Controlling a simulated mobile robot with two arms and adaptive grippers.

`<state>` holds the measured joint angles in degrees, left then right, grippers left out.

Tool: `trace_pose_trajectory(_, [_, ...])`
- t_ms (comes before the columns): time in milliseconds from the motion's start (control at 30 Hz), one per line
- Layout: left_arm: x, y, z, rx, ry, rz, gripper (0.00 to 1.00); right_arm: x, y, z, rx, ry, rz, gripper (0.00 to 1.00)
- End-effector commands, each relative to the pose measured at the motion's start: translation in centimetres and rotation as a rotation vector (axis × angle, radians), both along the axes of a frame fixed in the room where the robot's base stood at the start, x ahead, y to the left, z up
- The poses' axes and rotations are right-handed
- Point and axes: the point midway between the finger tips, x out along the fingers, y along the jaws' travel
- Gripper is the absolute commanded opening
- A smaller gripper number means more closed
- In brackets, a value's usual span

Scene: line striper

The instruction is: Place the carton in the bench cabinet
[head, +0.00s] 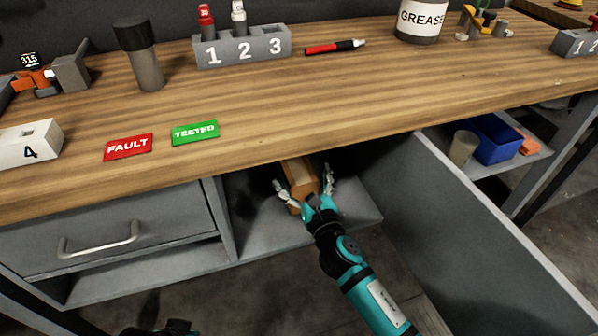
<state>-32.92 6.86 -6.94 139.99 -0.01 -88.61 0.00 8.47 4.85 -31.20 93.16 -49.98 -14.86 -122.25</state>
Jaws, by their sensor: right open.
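The carton (299,175) is a small brown box inside the open bench cabinet (258,236), resting on or just above its floor; I cannot tell which. Its far end is under the bench top's front edge. My right gripper (304,184) reaches into the cabinet with its fingers spread, one on each side of the carton. The jaws are open, and I cannot tell whether either finger touches the carton. The cabinet door (480,230) stands open to the right. A dark part at the bottom left edge may belong to my left arm, but its gripper jaws cannot be made out.
The wooden bench top (300,110) overhangs the cabinet. A drawer (110,232) is shut at left. FAULT (128,147) and TESTED (195,132) plates lie above. A blue bin (492,140) and a cup (463,147) stand on a shelf behind the door.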

Motion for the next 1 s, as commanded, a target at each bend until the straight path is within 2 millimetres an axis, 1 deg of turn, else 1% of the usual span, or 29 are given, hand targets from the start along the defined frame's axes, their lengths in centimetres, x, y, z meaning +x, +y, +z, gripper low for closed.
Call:
trace_pose_trajectory(33, [0.1,-0.1,-0.7,0.000,0.013,0.000,0.00,-1.2,-0.4,0.1,-0.002,0.002,0.001,0.99])
trace_pose_trajectory(167, [0.5,-0.1,-2.0,0.000,0.018,-0.001,0.00,-4.0,-1.3,0.1,-0.001,0.003,0.002,0.99])
trace_pose_trajectory(300, [0.7,-0.2,-2.8,0.000,0.021,-0.001,0.00,-6.6,-2.2,0.1,0.000,0.001,0.001,0.99])
trace_pose_trajectory(400, [0.7,-0.2,-2.9,0.000,0.020,-0.002,0.00,-7.9,-2.7,0.0,0.000,0.001,0.000,0.99])
trace_pose_trajectory(500, [0.7,-0.2,-3.0,0.000,0.020,-0.002,0.00,-8.7,-3.0,0.0,-0.001,0.000,0.000,0.99])
trace_pose_trajectory(600, [0.7,-0.2,-3.0,0.000,0.021,-0.001,0.00,-9.1,-3.1,0.1,-0.001,-0.001,0.000,0.99])
trace_pose_trajectory(900, [0.7,-0.2,-3.0,0.001,0.020,-0.001,0.00,-9.1,-3.2,0.1,0.002,0.000,-0.001,0.99])
trace_pose_trajectory(967, [0.7,-0.2,-3.0,0.001,0.020,-0.001,0.00,-9.2,-3.5,0.0,0.026,0.014,-0.012,0.99])
trace_pose_trajectory(1000, [0.8,-0.2,-3.0,0.001,0.019,-0.001,0.00,-9.2,-3.9,-0.2,0.064,0.038,-0.030,0.99])
